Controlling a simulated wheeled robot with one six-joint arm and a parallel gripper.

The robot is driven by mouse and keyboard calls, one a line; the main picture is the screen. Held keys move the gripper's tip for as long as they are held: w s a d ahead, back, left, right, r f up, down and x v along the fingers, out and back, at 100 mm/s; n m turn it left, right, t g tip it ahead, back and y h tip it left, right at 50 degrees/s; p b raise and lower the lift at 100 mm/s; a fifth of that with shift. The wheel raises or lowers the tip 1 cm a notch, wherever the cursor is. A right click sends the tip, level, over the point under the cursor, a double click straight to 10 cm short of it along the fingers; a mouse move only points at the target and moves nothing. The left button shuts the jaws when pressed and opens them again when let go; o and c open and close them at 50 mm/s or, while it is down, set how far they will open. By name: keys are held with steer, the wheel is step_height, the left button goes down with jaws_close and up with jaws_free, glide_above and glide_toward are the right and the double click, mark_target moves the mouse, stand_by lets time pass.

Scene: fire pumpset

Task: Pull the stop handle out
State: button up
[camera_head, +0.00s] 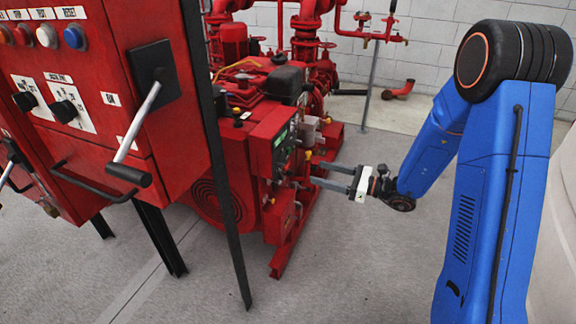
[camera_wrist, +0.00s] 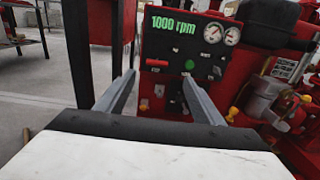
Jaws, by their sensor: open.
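The red engine control panel (camera_wrist: 172,48) faces me in the wrist view, with a green 1000 rpm readout, two round gauges and a green button. The panel also shows in the head view (camera_head: 268,150). Below it are small fittings (camera_wrist: 159,90) between my fingers in the picture. I cannot tell for certain which of these is the stop handle. My gripper (camera_head: 321,174) is open and empty, to the right of the red engine in the head view, its fingers pointing at the engine's side. In the wrist view my gripper (camera_wrist: 158,78) shows two grey fingers spread apart below the readout.
A red control cabinet (camera_head: 90,90) with a grey lever (camera_head: 138,125) stands at the left on black legs. Yellow-knobbed fittings (camera_wrist: 233,114) stick out right of the fingers. Red pipes (camera_head: 305,35) rise behind the engine. The grey floor (camera_head: 340,260) in front is clear.

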mark_target(288, 163)
steer(key=x, duration=1.2)
steer(key=shift+w+a, duration=0.1)
steer(key=shift+a, duration=0.3)
steer(key=shift+c, duration=0.3)
